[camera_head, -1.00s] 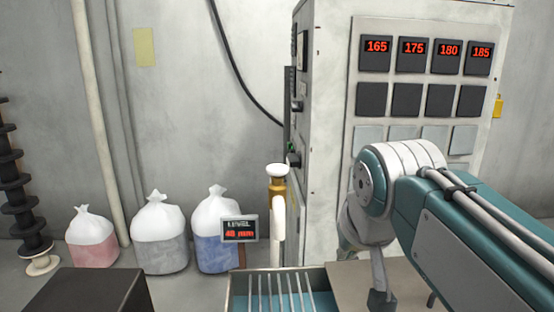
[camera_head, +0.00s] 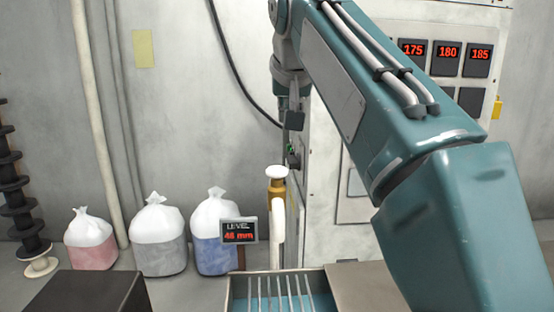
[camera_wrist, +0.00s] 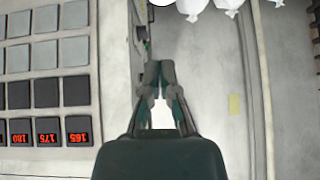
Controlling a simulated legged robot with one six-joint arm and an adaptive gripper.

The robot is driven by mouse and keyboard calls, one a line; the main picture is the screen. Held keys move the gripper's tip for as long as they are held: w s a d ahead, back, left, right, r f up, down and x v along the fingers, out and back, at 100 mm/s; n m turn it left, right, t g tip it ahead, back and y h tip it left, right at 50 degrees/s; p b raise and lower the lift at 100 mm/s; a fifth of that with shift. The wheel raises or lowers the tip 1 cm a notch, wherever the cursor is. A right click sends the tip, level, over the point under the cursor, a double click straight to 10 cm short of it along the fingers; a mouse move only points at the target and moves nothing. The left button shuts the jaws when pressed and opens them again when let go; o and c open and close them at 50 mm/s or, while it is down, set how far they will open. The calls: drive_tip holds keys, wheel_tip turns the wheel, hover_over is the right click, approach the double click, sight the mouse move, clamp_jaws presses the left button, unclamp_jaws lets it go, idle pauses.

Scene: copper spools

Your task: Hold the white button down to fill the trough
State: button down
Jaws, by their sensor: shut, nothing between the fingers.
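The white button (camera_head: 276,171) is a round cap on a brass-coloured collar, on top of a pale upright pipe (camera_head: 278,222) at the back of the trough. The trough (camera_head: 229,291) is a metal box with bars across its top and blue inside, at the bottom middle. In the wrist view my gripper (camera_wrist: 160,66) is shut with nothing held.
A tall grey cabinet (camera_head: 320,185) with red number displays stands behind my arm; its panel (camera_wrist: 47,90) shows upside down in the wrist view. Several white-topped bags (camera_head: 158,234) sit left of the trough. A dark box (camera_head: 85,292) is at the front left.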

drive_tip(key=shift+w+a+r, duration=0.3)
drive_tip(key=shift+a+r, duration=0.05)
drive_tip(key=shift+r, duration=0.05)
hover_over(277, 169)
wheel_tip(277, 169, down, 9)
drive_tip(key=shift+w+r, duration=0.1)
drive_tip(key=shift+f, duration=1.45)
drive_tip(key=shift+f, duration=0.95)
drive_tip(key=shift+s+f, duration=0.15)
drive_tip(key=shift+s, duration=0.05)
